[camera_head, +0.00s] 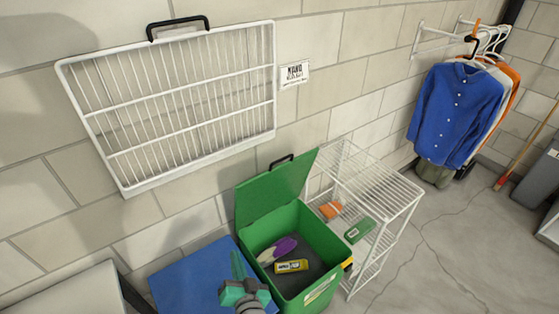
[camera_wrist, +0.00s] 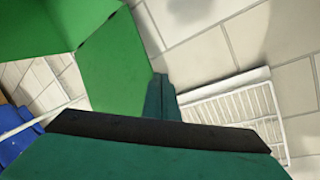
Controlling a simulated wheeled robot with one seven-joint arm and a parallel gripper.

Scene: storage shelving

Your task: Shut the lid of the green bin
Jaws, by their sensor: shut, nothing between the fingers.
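The green bin (camera_head: 321,231) stands against the wall at the lower middle of the head view. Its green lid (camera_head: 272,191) is open, tilted up and back toward the wall, with a black handle at its top edge. A purple and grey item (camera_head: 277,250) and a yellow labelled item (camera_head: 291,266) lie inside the bin. My teal gripper (camera_head: 238,264) is shut and empty, at the bin's left side, over the blue surface. In the wrist view the shut fingers (camera_wrist: 161,96) appear beside green panels (camera_wrist: 112,65); contact cannot be told.
A blue bin lid or surface (camera_head: 185,280) lies left of the green bin. A white wire shelf (camera_head: 385,185) with an orange and a green item stands to its right. A white wire rack (camera_head: 180,100) hangs on the wall above. Clothes (camera_head: 455,110) hang farther right.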

